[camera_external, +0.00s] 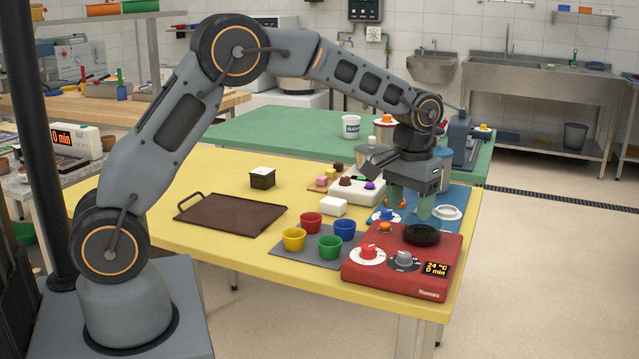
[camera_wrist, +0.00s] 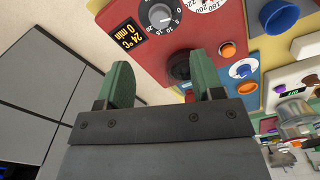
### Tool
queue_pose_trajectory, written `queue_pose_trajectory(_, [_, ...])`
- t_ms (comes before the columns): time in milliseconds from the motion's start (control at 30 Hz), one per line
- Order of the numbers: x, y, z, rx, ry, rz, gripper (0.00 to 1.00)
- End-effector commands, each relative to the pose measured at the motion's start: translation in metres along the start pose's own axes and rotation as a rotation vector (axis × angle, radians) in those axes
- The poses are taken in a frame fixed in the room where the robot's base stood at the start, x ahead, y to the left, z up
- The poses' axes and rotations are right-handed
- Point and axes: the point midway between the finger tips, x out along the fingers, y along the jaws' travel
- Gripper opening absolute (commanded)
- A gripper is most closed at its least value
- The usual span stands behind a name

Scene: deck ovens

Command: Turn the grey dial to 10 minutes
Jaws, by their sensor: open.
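The grey dial (camera_external: 403,258) sits on the front of the red control box (camera_external: 385,283), right of a red knob on a white disc (camera_external: 367,253). In the wrist view the grey dial (camera_wrist: 161,17) is near the top edge, with a number scale around it. The display (camera_external: 436,269) reads 24 °C and 0 min; it also shows in the wrist view (camera_wrist: 127,33). In the wrist view my gripper (camera_wrist: 160,84) is apart from the dial.
Four coloured cups stand on a grey mat (camera_external: 285,248) left of the box. A brown tray (camera_external: 230,220) lies further left on the yellow table (camera_external: 170,252). An orange button (camera_external: 385,227) and a blue knob (camera_external: 384,214) are near the fingers.

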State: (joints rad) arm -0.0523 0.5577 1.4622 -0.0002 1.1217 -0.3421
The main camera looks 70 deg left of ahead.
Motion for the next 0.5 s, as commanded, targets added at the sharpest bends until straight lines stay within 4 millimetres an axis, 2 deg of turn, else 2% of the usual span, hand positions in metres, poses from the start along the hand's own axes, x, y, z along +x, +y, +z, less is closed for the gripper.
queue_pose_trajectory(33, [0.011,0.000,0.001,0.000,-0.006,-0.002,0.61])
queue_pose_trajectory(300, [0.062,0.000,0.001,0.001,-0.004,-0.001,0.61])
queue_pose_trajectory(500, [0.089,0.000,0.000,0.002,-0.002,-0.001,0.61])
